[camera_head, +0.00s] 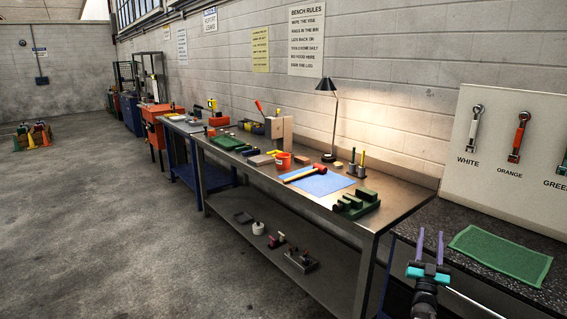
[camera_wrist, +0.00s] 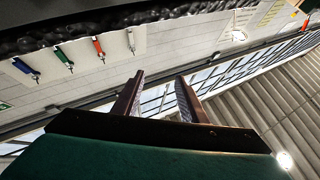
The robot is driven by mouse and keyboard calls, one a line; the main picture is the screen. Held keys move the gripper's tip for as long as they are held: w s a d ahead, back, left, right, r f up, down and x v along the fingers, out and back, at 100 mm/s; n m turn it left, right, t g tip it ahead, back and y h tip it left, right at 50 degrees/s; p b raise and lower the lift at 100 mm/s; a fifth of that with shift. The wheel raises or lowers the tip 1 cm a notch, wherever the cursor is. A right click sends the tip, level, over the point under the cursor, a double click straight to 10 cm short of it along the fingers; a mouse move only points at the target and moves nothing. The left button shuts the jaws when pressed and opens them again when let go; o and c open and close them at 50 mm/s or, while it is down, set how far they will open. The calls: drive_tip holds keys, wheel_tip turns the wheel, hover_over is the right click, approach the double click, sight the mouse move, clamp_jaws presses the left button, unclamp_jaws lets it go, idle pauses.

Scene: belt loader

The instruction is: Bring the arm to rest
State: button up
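My gripper (camera_head: 431,245) is at the lower right of the head view, in front of the dark speckled counter. Its two purple fingers point up and stand apart, with nothing between them. In the wrist view my gripper's fingers (camera_wrist: 157,98) are also spread and empty, with the wall, windows and ceiling behind them. A green mat (camera_head: 502,254) lies on the counter to the right of my gripper, and nothing lies on it.
A white tool board (camera_head: 490,160) stands behind the counter.

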drive_tip(key=w+a+f+n+g+y+b, duration=0.1)
drive_tip(key=a+f+y, duration=0.1)
drive_tip(key=a+f, duration=0.5)
drive_tip(key=w+a+f+g+y+b, duration=0.15)
drive_tip(key=a+f, duration=0.25)
drive_tip(key=f, duration=0.6)
drive_tip(key=w+a+f+n+g+y+b, duration=0.1)
drive_tip(key=a+f+g+y+b, duration=0.15)
drive_tip(key=a+f, duration=0.45)
drive_tip(key=s+a+f+n+g+y+b, duration=0.1)
drive_tip(key=s+a+f+g, duration=0.2)
drive_tip(key=f, duration=0.5)
drive_tip(key=s+a+f+g+y+b, duration=0.1)
drive_tip(key=s+a+f+y, duration=0.15)
drive_tip(key=a+f, duration=0.45)
drive_tip(key=s+a+f+n+g+b, duration=0.15)
drive_tip(key=s+f, duration=0.25)
drive_tip(key=f, duration=0.6)
drive_tip(key=s+a+f+g+y+b, duration=0.1)
drive_tip(key=s+a+f+g, duration=0.3)
drive_tip(key=s+f, duration=0.5)
drive_tip(key=s+a+f+g+y, duration=0.1)
drive_tip(key=s+a+f+g, duration=0.5)
drive_tip(key=s, duration=0.6)
drive_tip(key=s+d+r+n+g, duration=0.1)
drive_tip(key=s+g, duration=0.6)
drive_tip(key=s, duration=1.4)
drive_tip(key=shift+d, duration=0.55)
drive_tip(key=shift+w+g+h, duration=0.1)
drive_tip(key=shift+g+h, duration=0.15)
